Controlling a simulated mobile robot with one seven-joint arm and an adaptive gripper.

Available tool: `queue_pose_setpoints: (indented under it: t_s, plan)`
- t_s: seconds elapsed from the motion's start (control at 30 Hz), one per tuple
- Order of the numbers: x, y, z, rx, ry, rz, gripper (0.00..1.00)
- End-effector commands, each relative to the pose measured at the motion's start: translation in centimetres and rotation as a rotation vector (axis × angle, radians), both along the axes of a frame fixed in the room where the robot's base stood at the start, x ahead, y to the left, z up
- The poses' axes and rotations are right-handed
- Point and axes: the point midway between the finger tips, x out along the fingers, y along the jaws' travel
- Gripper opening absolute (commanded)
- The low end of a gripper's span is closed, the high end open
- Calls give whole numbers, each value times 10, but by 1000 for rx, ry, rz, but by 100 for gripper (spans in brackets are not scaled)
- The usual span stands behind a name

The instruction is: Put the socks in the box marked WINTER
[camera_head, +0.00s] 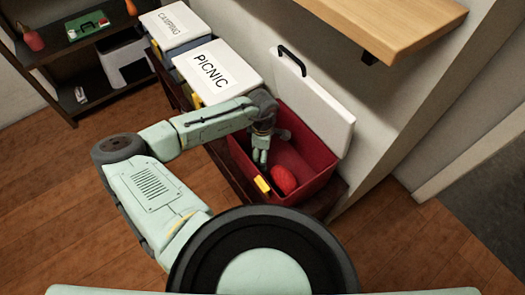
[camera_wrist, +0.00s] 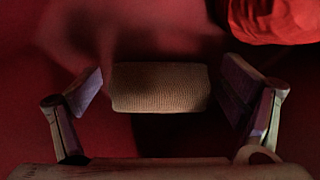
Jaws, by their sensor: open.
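A tan ribbed knit bundle, which looks like the socks (camera_wrist: 160,87), lies on the red floor of the open box in the wrist view. It is between my open fingers, with gaps on both sides. My gripper (camera_head: 261,158) reaches down inside the red box (camera_head: 310,187) in the head view, and it also shows open in the wrist view (camera_wrist: 163,92). The red box's white lid (camera_head: 318,105) is raised against the wall, and no label shows on it. The socks are hidden in the head view. No box marked WINTER can be read.
A bright red item (camera_head: 284,180) lies in the same box near the gripper. Closed boxes marked PICNIC (camera_head: 222,60) and CAMPING (camera_head: 178,18) stand farther left in the row. A wooden shelf (camera_head: 400,18) juts out above. A dark shelf unit (camera_head: 62,50) stands at far left.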

Motion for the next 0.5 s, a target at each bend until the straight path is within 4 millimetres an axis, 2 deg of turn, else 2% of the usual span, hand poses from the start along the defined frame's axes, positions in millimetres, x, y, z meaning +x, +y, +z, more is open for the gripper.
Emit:
queue_pose_setpoints:
  t_s: [0.17,0.5]
  plan:
    - [0,-1,22,-3,-1,0,90]
    - [1,0,94,-1,-2,-1,90]
